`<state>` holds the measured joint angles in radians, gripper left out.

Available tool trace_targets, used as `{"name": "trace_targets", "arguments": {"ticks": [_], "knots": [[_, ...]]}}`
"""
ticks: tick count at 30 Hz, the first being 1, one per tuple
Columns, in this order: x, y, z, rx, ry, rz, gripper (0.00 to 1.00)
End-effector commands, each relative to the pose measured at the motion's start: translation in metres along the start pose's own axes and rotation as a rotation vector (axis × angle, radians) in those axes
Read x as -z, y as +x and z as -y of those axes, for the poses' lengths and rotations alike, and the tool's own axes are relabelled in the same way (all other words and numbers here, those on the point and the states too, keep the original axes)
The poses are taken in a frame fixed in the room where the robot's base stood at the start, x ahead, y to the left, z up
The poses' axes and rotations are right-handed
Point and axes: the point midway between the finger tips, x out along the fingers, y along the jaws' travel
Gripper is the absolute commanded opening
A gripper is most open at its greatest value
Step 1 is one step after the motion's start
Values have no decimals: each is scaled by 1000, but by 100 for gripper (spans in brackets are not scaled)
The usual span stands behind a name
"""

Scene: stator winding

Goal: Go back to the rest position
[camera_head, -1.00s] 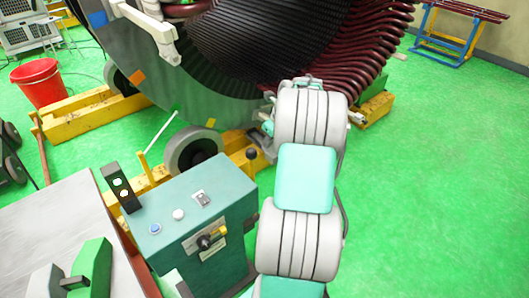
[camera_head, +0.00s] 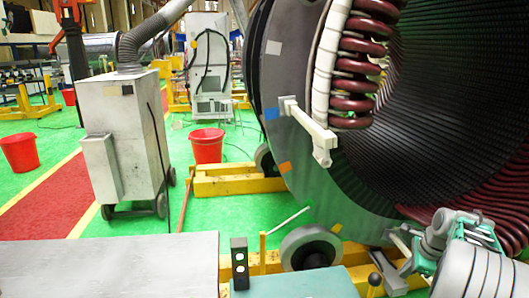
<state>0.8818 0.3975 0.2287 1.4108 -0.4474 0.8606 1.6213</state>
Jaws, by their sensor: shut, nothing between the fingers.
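My arm comes in at the bottom right, in front of the stator. Its end, with my gripper (camera_head: 402,240), is small and partly hidden by the arm's own links. The gripper is shut and empty, near the lower rim of the stator. The stator (camera_head: 360,200) is a large grey ring with a dark ribbed bore and dark red coils (camera_head: 362,67) inside it. A white bracket (camera_head: 310,130) sticks out from its face.
The stator rests on yellow beams with rollers (camera_head: 310,248). A teal control box (camera_head: 300,284) and a grey tabletop (camera_head: 110,265) fill the near edge. A grey wheeled cabinet (camera_head: 130,140) and a red bucket (camera_head: 206,145) stand left. Green floor is open between them.

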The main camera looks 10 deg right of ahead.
Motion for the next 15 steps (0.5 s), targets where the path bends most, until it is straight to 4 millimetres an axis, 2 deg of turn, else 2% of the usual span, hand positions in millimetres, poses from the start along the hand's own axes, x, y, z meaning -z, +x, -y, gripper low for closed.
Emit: {"name": "trace_targets", "arguments": {"ticks": [3,6,8,11,15], "knots": [[10,23,-38,-85,-357,0,0],[16,42,-83,-176,-625,31,0],[19,45,-110,-222,-773,54,0],[15,37,-156,-290,-1016,92,0],[-28,4,-216,-365,-1375,120,0]]}}
